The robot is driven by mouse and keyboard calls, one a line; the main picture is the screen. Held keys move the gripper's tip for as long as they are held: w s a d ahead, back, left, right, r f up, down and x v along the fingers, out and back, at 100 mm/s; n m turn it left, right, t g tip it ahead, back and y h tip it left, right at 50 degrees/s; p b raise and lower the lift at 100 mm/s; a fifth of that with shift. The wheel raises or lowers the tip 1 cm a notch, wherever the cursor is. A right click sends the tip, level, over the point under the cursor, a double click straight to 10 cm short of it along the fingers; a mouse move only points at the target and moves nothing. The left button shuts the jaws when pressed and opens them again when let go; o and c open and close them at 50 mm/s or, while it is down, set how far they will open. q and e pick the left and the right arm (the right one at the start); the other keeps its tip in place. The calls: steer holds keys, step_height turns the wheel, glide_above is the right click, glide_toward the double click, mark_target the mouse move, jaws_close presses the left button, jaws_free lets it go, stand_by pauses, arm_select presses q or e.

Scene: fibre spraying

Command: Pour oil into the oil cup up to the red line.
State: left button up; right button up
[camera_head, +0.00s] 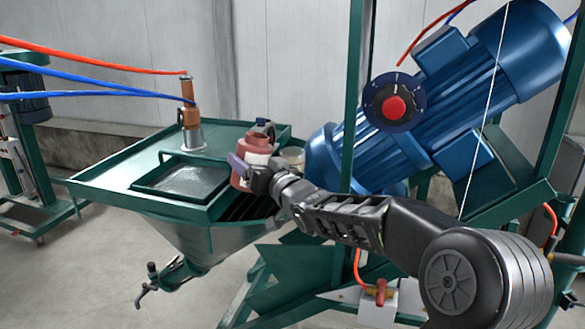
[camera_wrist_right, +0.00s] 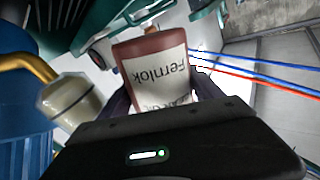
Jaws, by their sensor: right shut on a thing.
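My right gripper (camera_head: 250,172) is shut on a dark red oil bottle (camera_head: 256,146) with a white label. My left gripper is out of view.
A large blue motor (camera_head: 440,90) with a red-buttoned dial (camera_head: 393,108) stands right of the bottle. Green frame posts (camera_head: 356,90) rise close to my right arm. An orange-brown fitting (camera_head: 190,118) with red and blue hoses stands on the green table (camera_head: 110,175).

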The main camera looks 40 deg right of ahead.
steer(key=shift+n, duration=0.4)
step_height(320, 180, down, 4)
steer(key=b, duration=0.3)
steer(key=shift+a, duration=0.15)
steer(key=shift+w+a+f+n+b, duration=0.1)
steer(key=shift+a+n+b, duration=0.05)
steer(key=shift+n+b, duration=0.15)
steer(key=shift+a+n+g+b, duration=0.3)
steer(key=shift+n+b, duration=0.1)
steer(key=shift+n, duration=0.4)
